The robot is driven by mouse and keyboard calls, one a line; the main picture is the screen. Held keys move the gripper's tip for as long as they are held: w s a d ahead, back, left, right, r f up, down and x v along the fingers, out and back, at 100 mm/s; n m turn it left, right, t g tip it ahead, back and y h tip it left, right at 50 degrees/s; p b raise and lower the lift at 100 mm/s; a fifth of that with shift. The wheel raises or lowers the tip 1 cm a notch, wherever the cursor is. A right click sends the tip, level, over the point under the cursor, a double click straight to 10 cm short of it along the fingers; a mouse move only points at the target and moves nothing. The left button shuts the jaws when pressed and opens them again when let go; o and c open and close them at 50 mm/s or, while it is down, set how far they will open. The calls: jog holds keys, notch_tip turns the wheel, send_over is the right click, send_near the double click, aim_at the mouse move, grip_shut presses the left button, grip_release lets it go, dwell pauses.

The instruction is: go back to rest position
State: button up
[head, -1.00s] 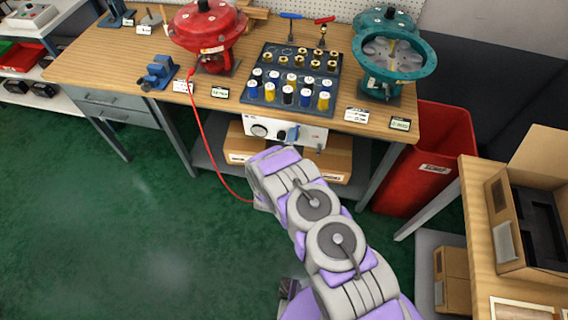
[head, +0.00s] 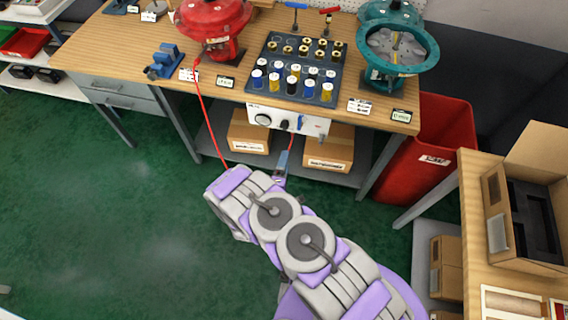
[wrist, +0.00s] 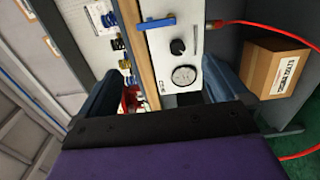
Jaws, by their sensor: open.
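My gripper (wrist: 162,68) is open and empty in the wrist view, with one dark blue finger on each side. Between and beyond the fingers is the white box (wrist: 178,45) with a round gauge, a black knob and a blue lever (wrist: 155,24). In the head view the white box (head: 270,118) sits under the front edge of the workbench. My arm reaches up from the bottom of the head view to just below the box. Only a bluish finger of my gripper shows there; the rest is hidden behind my wrist.
A red hose (head: 203,115) hangs down towards my wrist. A red bin (head: 435,165) and a second table (head: 478,230) stand right. Green floor is clear left.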

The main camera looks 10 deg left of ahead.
dwell(0.5)
jog(key=w+r+m+g, duration=0.7)
jog(key=w+r+m, duration=0.1)
jog(key=r+m, duration=0.15)
jog(key=s+d+r+m+g+y, duration=0.1)
jog(key=s+d+r+g, duration=0.15)
jog(key=r, duration=0.45)
jog(key=s+d+r+m+g+y, duration=0.1)
jog(key=s+d+r+m+g, duration=0.15)
jog(key=r, duration=0.35)
jog(key=s+d+r+m+g, duration=0.1)
jog(key=s+d+r, duration=0.5)
jog(key=s, duration=0.6)
jog(key=s+d+r+m+g+h, duration=0.1)
jog(key=s+d+r+g, duration=0.3)
jog(key=s, duration=0.7)
jog(key=s+d+r+m+g, duration=0.2)
jog(key=s+d+r+m, duration=0.1)
jog(key=s+d+r, duration=0.5)
jog(key=s+d, duration=0.2)
jog(key=s, duration=0.2)
jog(key=shift+s+d+g, duration=0.2)
jog(key=shift+s+g, duration=0.15)
jog(key=shift+g, duration=0.05)
